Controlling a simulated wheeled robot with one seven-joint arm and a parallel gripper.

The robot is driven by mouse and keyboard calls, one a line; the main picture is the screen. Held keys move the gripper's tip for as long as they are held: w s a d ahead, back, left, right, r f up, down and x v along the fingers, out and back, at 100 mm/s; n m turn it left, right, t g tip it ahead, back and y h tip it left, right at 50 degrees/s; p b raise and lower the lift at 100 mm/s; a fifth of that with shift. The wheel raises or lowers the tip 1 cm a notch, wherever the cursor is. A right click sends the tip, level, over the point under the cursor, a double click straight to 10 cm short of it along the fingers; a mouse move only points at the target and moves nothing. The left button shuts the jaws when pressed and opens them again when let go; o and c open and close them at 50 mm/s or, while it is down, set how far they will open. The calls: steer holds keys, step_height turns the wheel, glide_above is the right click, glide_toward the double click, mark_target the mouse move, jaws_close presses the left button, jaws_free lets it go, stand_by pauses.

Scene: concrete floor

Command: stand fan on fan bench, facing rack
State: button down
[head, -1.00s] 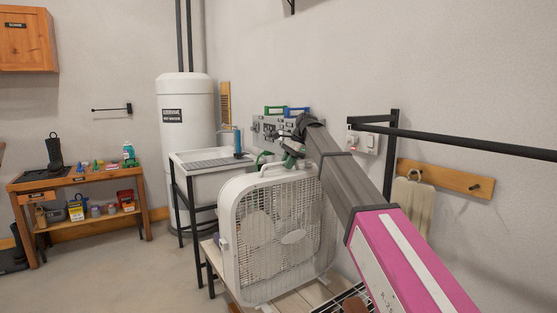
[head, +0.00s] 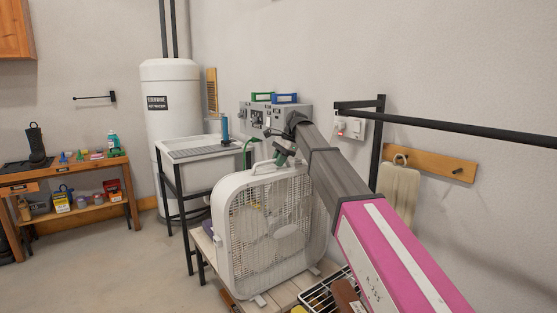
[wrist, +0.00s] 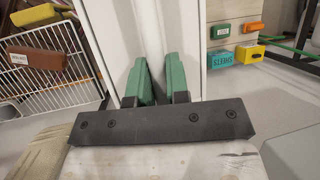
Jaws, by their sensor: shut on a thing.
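In the wrist view the green fingers (wrist: 155,82) lie against the fan's white top (wrist: 150,38). A white wire rack (head: 325,293) is at the bench's right front.
A black wall frame with a long bar (head: 450,135) stretches beside my arm on the right. A white sink (head: 200,160) on a black stand is behind the bench. A wooden workbench (head: 80,178) stands at left. The concrete floor between is clear.

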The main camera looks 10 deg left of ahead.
steer(key=c, duration=1.1)
jaws_free()
steer(key=v, duration=0.7)
steer(key=shift+r, duration=0.25)
steer(key=shift+d, duration=0.1)
